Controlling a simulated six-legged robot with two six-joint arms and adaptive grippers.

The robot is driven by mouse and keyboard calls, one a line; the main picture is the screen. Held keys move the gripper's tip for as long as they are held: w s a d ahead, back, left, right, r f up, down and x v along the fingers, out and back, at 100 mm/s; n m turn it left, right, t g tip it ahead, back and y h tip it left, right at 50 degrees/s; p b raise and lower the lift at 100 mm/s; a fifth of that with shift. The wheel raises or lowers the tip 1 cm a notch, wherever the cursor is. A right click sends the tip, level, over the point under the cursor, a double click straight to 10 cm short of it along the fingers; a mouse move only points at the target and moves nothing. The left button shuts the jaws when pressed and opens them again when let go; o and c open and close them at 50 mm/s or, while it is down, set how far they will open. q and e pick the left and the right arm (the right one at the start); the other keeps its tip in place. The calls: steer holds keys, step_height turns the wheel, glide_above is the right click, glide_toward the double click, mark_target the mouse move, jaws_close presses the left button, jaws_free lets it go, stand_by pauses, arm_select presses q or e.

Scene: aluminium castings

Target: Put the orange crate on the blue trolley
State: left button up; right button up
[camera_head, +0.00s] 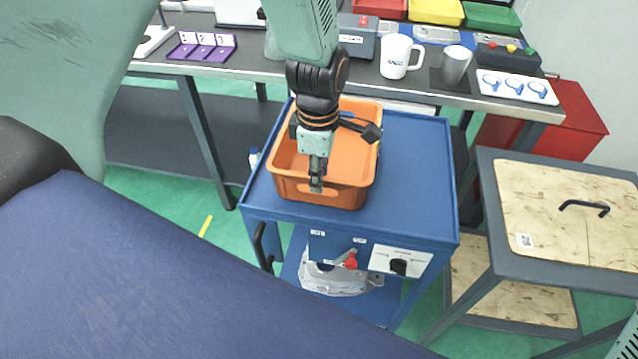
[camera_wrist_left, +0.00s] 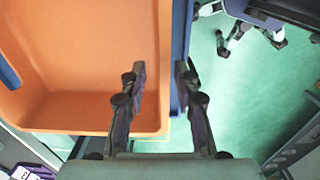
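The orange crate (camera_head: 358,151) sits on the top of the blue trolley (camera_head: 414,165), towards its left side. It looks level and empty where its inside shows. My left gripper (camera_head: 317,184) points down at the crate's near wall. In the left wrist view, its fingers (camera_wrist_left: 162,78) are apart on either side of the crate's wall (camera_wrist_left: 165,60), one inside the crate and one outside, with gaps visible. The left wrist hides part of the crate's inside in the head view. My right gripper is not in view.
A grey workbench (camera_head: 262,72) stands behind the trolley, with mugs, a purple holder (camera_head: 203,46) and colored bins. A wood-topped cart (camera_head: 566,205) stands at the right, with a red cabinet (camera_head: 580,123) behind it. The trolley's right half is clear.

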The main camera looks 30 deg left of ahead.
arm_select(q)
step_height(320, 180, up, 6)
steer(key=shift+s+r+p, duration=0.1)
steer(key=shift+r+p, duration=0.15)
steer(key=shift+p, duration=0.1)
steer(key=shift+s, duration=0.1)
